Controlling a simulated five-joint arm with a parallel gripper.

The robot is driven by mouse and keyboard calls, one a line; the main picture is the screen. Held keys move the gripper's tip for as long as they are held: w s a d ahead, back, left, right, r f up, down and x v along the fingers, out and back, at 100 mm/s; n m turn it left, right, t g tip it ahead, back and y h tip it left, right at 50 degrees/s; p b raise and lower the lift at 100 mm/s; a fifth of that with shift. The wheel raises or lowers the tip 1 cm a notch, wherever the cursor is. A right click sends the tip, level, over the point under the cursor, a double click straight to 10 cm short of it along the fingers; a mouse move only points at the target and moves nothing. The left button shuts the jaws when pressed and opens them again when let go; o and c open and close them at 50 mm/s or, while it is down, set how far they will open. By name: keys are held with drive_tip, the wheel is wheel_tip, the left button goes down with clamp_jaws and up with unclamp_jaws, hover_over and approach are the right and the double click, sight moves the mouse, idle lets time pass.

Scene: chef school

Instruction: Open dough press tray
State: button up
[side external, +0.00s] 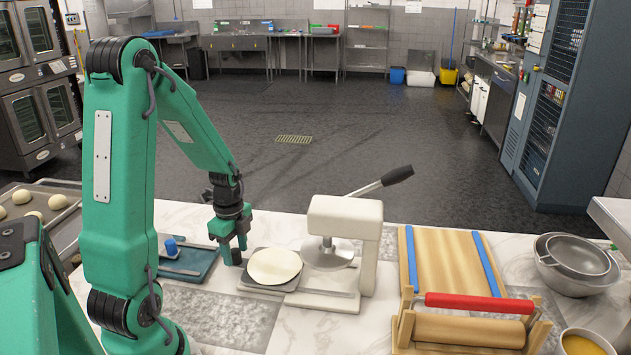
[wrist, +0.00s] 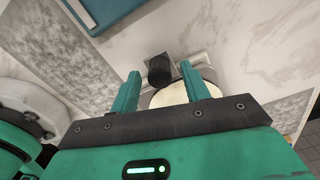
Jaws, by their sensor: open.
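The dough press (side external: 345,225) is a cream body with a dark-handled lever (side external: 385,181) raised to the upper right and a round metal plate. Its grey tray (side external: 262,288) sticks out to the left of the plate and bears a flat pale dough disc (side external: 274,266). My gripper (side external: 232,255) points down at the tray's left end. In the wrist view my open gripper (wrist: 160,71) has a dark round knob (wrist: 159,70) between its fingertips, with no clear contact. The dough disc (wrist: 168,98) shows partly behind the fingers. The knob is hard to separate from my fingers in the side view.
A blue tray (side external: 186,262) with a blue-handled tool (side external: 171,247) lies left of the press. A wooden board with a red-handled roller (side external: 478,303) stands right of it, near metal bowls (side external: 575,262). Dough balls (side external: 22,197) sit on a sheet tray at far left.

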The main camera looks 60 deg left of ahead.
drive_tip(key=shift+r, duration=3.45)
drive_tip(key=shift+r, duration=0.1)
drive_tip(key=shift+w+d+r, duration=0.15)
drive_tip(key=shift+d, duration=0.1)
drive_tip(key=s+d+r+n+t, duration=0.1)
drive_tip(key=d+r+n+t, duration=0.1)
drive_tip(key=d+r+n, duration=0.4)
drive_tip(key=s+d+r+n+t, duration=0.2)
drive_tip(key=d+r+n, duration=0.4)
drive_tip(key=d, duration=0.7)
drive_tip(key=shift+d+r+t, duration=0.3)
drive_tip(key=shift+r+t, duration=0.2)
drive_tip(key=shift+t, duration=0.3)
